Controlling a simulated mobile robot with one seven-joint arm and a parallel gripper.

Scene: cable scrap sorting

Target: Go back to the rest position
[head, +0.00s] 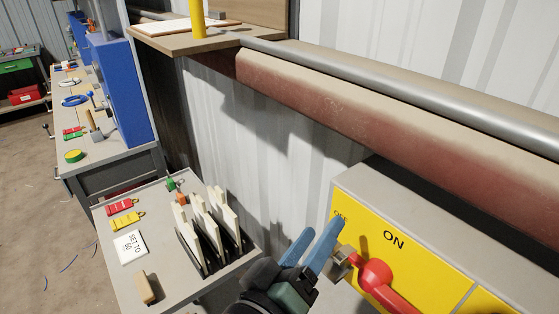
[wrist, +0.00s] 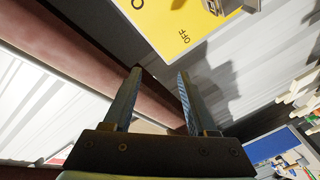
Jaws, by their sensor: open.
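My gripper (head: 314,248) is at the lower middle of the head view, with its two blue fingers pointing up and apart. It is beside the left edge of a yellow switch panel (head: 403,243) marked ON and OFF. A red rotary handle (head: 375,273) with a metal piece sits on the panel, just right of the fingers. In the wrist view my gripper (wrist: 158,95) shows two separated fingers with nothing between them. The yellow panel (wrist: 172,22) is upside down at the top of that view.
A grey side table (head: 165,285) left of my gripper carries a rack of upright white boards (head: 208,222), red tags (head: 120,207), yellow tags (head: 127,221) and a "SET TO 60" card (head: 131,247). A rusty red beam (head: 330,100) runs along the wall above. A workbench stands farther left.

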